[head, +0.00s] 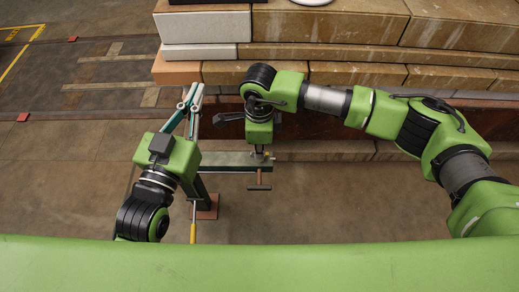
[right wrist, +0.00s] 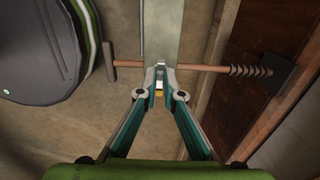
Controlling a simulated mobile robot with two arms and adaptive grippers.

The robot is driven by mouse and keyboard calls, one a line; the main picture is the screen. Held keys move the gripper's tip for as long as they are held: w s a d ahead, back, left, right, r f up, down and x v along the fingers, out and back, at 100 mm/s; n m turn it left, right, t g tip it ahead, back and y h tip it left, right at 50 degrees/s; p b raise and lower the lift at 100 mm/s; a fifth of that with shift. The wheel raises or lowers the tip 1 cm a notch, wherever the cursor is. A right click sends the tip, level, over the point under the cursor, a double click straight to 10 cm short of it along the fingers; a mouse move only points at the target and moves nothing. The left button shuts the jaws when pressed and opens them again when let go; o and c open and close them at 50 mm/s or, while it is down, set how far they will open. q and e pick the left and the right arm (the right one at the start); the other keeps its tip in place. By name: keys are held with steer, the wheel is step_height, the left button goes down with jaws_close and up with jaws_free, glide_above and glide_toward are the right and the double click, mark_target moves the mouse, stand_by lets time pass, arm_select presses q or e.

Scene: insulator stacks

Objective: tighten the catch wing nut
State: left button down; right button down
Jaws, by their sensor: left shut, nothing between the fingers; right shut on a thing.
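In the right wrist view my right gripper (right wrist: 160,72) is shut, with a small brass-coloured piece (right wrist: 158,86) between its fingers. It looks like the catch wing nut, but its shape is mostly hidden. The gripper is over a grey-green beam (right wrist: 163,30), beside a copper-coloured rod (right wrist: 198,67). In the head view my right gripper (head: 262,152) points down at the beam (head: 235,160), its fingers mostly hidden under the wrist. My left gripper (head: 194,92) is shut and empty, its teal fingers pointing away to the upper left of the beam.
The rod carries a spring (right wrist: 250,71) and ends at a dark plate (right wrist: 276,78). A T-shaped handle (head: 259,187) hangs below the beam. A yellow-handled tool (head: 193,233) is by the post's base plate (head: 208,207). Stacked stone blocks (head: 330,25) stand behind. Floor at front right is clear.

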steer(key=c, duration=2.2)
jaws_free()
steer(key=shift+r, duration=0.1)
step_height(320, 180, up, 12)
steer(key=shift+f, duration=0.1)
steer(key=shift+s, duration=0.1)
